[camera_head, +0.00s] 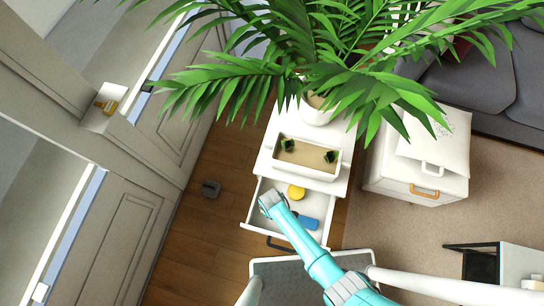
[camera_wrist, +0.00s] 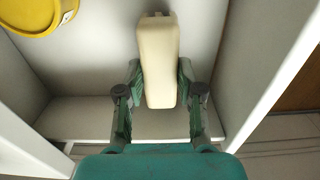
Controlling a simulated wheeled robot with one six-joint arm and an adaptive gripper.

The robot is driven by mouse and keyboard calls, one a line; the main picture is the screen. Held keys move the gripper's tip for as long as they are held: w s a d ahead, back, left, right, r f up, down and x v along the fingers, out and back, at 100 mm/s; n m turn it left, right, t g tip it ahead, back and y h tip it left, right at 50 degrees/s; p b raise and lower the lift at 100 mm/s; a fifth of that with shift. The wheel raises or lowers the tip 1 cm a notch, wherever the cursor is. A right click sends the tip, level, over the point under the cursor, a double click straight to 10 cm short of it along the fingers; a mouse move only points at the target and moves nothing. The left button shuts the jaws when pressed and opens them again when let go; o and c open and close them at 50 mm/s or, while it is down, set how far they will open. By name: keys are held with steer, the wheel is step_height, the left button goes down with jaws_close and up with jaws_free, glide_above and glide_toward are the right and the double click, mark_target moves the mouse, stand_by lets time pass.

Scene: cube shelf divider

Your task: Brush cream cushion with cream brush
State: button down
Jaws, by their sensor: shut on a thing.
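My gripper (camera_wrist: 160,84) is shut on a cream block-shaped thing (camera_wrist: 158,50), which looks like the cream brush; no bristles show. In the wrist view it points away from me, between the two fingers, inside or just over a white drawer. In the head view my gripper (camera_head: 272,203) is at the left side of the open drawer (camera_head: 251,213), and the brush cannot be made out there. A pale cushion-like thing (camera_head: 440,143) lies on the white box at the right; I cannot tell for sure that it is the cream cushion.
The drawer holds a yellow round thing (camera_head: 296,192) and a blue thing (camera_head: 308,222). A planter box (camera_head: 308,172) and a potted palm (camera_head: 320,85) stand on the cabinet, its fronds spreading wide. The white box (camera_head: 385,180) stands to the right. Wooden floor (camera_head: 205,240) is open at left.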

steer(key=shift+r, duration=1.9)
steer(key=shift+r, duration=0.1)
